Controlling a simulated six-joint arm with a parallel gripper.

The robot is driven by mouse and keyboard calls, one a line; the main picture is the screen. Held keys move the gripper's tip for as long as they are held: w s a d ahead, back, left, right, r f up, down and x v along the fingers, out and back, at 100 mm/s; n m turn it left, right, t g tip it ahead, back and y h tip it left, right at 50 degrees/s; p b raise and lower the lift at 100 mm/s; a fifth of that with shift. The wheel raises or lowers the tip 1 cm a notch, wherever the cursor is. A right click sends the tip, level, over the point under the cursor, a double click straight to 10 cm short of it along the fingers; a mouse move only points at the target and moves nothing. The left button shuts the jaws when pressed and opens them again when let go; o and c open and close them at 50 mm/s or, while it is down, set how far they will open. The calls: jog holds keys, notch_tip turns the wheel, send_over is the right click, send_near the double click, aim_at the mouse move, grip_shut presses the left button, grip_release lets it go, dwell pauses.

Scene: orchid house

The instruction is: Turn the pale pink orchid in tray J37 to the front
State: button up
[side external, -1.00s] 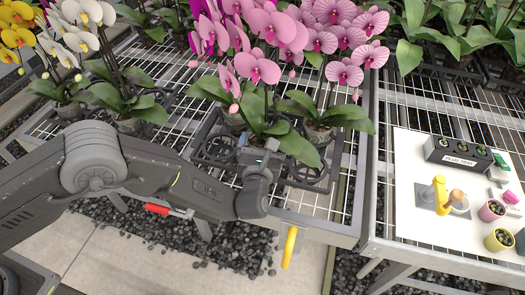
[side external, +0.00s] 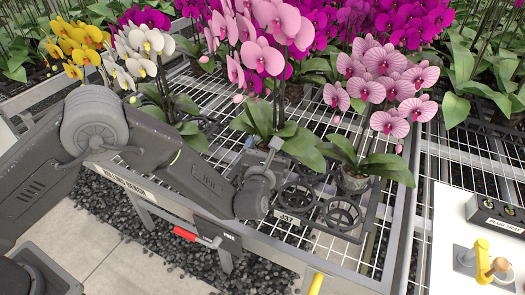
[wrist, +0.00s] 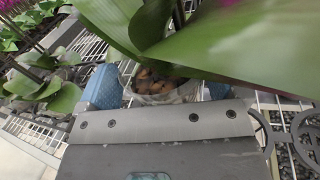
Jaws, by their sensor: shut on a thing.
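The pale pink orchid (side external: 262,57) stands at the left part of the black tray J37 (side external: 335,232) in the side view. Its broad green leaves (side external: 305,156) spread low over the tray. My gripper (side external: 264,150) reaches in from the front, under the leaves, at its pot. The wrist view shows the pot (wrist: 160,86) with brown bark between the blue pads of my gripper (wrist: 160,92). My gripper is shut on this pot, and a large leaf (wrist: 230,45) covers part of the view. In the side view the pot is hidden behind leaves and gripper.
A striped pink orchid (side external: 388,72) stands in the tray, right of my gripper. Empty rings (side external: 343,211) lie in front of it. White (side external: 146,38) and yellow (side external: 85,35) orchids stand left.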

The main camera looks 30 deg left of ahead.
jog(key=shift+s+d+f+n+g+y, duration=0.25)
jog(key=shift+d+f+n+y, duration=0.4)
jog(key=shift+d+f, duration=0.95)
jog(key=shift+s+d+f+n+g+y, duration=0.1)
jog(key=shift+d+f+n+g+y, duration=0.3)
jog(key=shift+d+f+y, duration=0.8)
jog(key=shift+s+d+f+n+g+y, duration=0.15)
jog(key=shift+d+f+n+g+y, duration=0.3)
jog(key=shift+d+f, duration=1.5)
jog(key=shift+d+r, duration=0.15)
jog(key=shift+r, duration=0.1)
